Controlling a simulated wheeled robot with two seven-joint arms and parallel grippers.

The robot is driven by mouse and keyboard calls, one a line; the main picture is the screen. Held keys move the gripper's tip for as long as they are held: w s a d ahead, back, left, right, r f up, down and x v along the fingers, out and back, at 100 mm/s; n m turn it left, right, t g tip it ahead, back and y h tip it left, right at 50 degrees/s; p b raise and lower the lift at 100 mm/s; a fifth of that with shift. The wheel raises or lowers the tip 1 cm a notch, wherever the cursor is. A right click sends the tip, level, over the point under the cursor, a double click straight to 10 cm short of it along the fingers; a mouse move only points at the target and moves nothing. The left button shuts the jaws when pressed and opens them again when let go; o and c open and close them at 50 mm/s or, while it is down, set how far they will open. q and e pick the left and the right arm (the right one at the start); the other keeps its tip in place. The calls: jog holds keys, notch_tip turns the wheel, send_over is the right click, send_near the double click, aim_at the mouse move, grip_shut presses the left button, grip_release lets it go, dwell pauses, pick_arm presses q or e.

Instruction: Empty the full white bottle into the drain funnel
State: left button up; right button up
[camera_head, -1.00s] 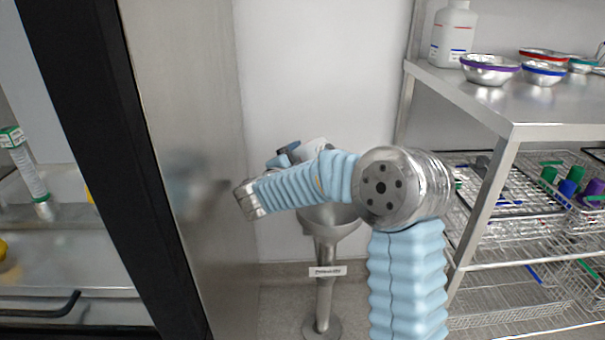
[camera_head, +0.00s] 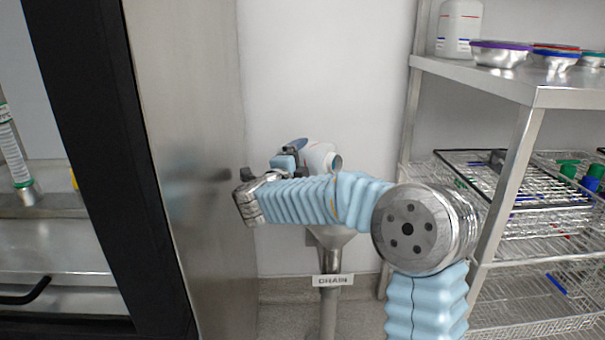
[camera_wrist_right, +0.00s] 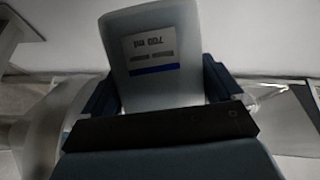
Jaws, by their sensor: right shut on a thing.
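A white bottle (camera_head: 320,158) is in my right gripper (camera_head: 298,158), which is shut on it. The bottle is tilted, with a round grey end at its right side, above the drain funnel. In the right wrist view the bottle (camera_wrist_right: 187,78) fills the space between the fingers, its "700 ml" label upside down. The drain funnel (camera_head: 330,238) is a steel cone on a post with a "DRAIN" label; my right arm hides most of its rim. I cannot see whether liquid flows. My left gripper is not in view.
Another white bottle (camera_head: 459,30) stands on the steel shelf (camera_head: 480,84) at right, beside several metal bowls (camera_head: 500,54). Wire baskets (camera_head: 515,190) with coloured-capped items sit below. A steel panel (camera_head: 185,150) and black frame (camera_head: 95,150) stand left of the funnel.

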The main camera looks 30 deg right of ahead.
jog(key=shift+s+f+m+b, duration=0.1)
jog(key=shift+f+m+b, duration=0.7)
jog(key=shift+b, duration=0.9)
jog(key=r+m, duration=0.1)
jog(key=r+m+h, duration=0.1)
jog(key=shift+s+d+r+m, duration=0.1)
jog(key=shift+s+m, duration=0.2)
jog(key=shift+s+d+r+m+h, duration=0.1)
jog(key=shift+s+r+m+h, duration=0.1)
jog(key=shift+r+m, duration=0.3)
jog(key=shift+s+r+m+h, duration=0.2)
jog(key=shift+r+m, duration=0.1)
jog(key=shift+m, duration=0.4)
jog(key=shift+f, duration=0.1)
dwell(0.3)
